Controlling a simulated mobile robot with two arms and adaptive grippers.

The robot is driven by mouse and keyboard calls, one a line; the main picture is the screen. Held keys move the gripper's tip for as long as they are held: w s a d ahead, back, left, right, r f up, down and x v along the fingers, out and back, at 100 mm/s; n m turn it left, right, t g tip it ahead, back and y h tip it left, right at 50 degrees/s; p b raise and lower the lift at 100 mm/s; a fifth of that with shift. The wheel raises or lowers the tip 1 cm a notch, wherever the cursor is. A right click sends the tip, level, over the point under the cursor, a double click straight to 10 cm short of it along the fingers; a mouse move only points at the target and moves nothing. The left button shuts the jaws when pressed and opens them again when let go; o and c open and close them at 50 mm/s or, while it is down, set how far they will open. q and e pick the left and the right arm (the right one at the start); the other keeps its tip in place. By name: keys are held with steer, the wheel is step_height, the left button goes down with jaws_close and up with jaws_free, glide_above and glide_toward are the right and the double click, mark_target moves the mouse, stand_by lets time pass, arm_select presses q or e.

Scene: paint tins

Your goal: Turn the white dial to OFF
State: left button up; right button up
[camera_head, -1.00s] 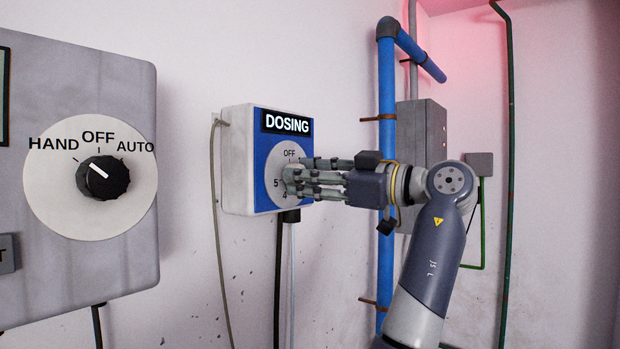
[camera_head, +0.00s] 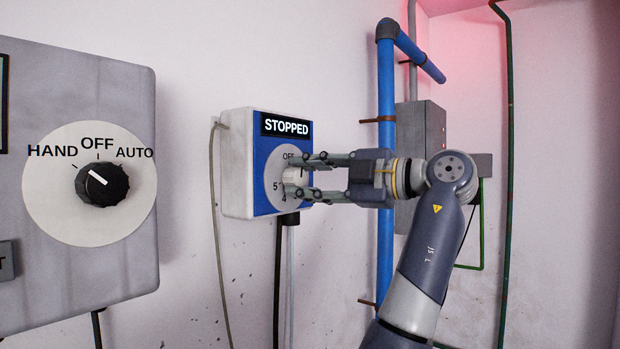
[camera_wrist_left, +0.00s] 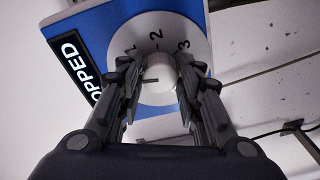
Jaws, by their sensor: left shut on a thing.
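The white dial (camera_wrist_left: 158,72) sits on a round pale scale plate with numbers and OFF, on the blue front of a white box (camera_head: 237,160). The box's black display (camera_head: 286,125) reads STOPPED. My left gripper (camera_head: 299,176) is shut on the dial, one finger on each side. In the left wrist view the fingers (camera_wrist_left: 158,85) flank the dial, and a dark mark shows on its face. In the head view the fingers partly hide the dial and the scale. My right gripper is not in view.
A grey panel at the left carries a black knob (camera_head: 102,184) marked HAND, OFF and AUTO. Blue pipes (camera_head: 386,240) and a grey cabinet (camera_head: 435,130) stand behind my left arm. Cables hang below the box.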

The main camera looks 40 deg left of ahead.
arm_select(q)
steer(key=shift+r+n, duration=0.2)
steer(key=shift+n, duration=0.7)
steer(key=o, duration=0.8)
steer(key=shift+o, duration=1.4)
steer(key=shift+a, duration=0.15)
steer(key=shift+a+f, duration=0.15)
steer(key=w+d, duration=0.2)
steer(key=d, duration=0.9)
steer(key=shift+d+r, duration=0.2)
steer(key=shift+d, duration=0.2)
